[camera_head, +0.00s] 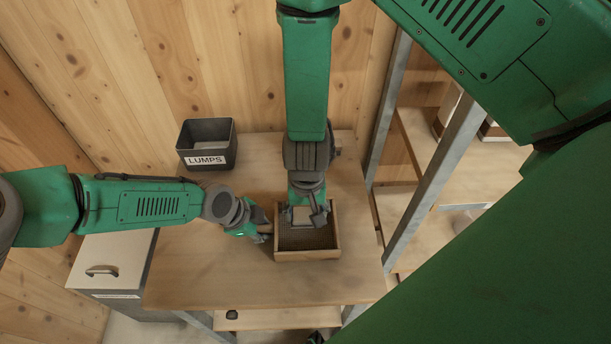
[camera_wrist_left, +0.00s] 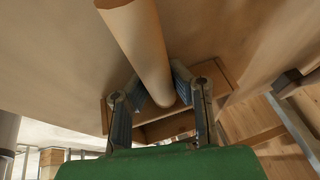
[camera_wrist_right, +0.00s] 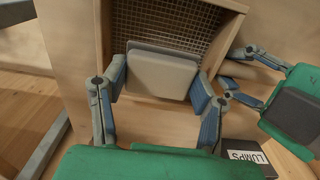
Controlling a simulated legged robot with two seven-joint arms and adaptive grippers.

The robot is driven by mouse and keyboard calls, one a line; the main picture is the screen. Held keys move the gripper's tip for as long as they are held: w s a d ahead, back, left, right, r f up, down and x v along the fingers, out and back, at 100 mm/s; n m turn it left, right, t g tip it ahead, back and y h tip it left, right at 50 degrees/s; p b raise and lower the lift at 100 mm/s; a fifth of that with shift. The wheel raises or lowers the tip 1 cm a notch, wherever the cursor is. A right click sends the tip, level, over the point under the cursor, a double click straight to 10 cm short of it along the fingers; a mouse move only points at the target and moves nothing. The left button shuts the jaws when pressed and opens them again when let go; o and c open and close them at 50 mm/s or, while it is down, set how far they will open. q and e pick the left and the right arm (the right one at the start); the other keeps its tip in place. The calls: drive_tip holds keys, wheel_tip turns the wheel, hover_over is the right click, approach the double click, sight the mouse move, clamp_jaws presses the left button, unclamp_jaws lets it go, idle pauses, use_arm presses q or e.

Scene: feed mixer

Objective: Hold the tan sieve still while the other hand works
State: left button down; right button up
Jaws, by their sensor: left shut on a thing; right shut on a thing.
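The tan sieve (camera_head: 307,255) is a square wooden frame with grey wire mesh, at the table's front right part. It also shows in the right wrist view (camera_wrist_right: 225,42). My left gripper (camera_head: 262,231) is at its left side, shut on a tan round handle (camera_wrist_left: 143,45) that appears to join the sieve's wall. My right gripper (camera_wrist_right: 160,88) is shut on a pale grey block (camera_wrist_right: 160,70), held over the mesh inside the frame. Whether the block touches the mesh I cannot tell. The mesh shows no lumps that I can make out.
A dark open bin labelled LUMPS (camera_head: 207,143) stands at the table's back left. A white-lidded box (camera_head: 112,262) with a handle is left of the table (camera_head: 215,285). Grey metal posts (camera_head: 430,180) and shelving stand close on the right. The table's front left is clear.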

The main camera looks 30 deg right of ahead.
use_arm(q)
drive_tip(key=c, duration=1.4)
unclamp_jaws()
drive_tip(key=v, duration=1.2)
drive_tip(key=shift+d, duration=0.1)
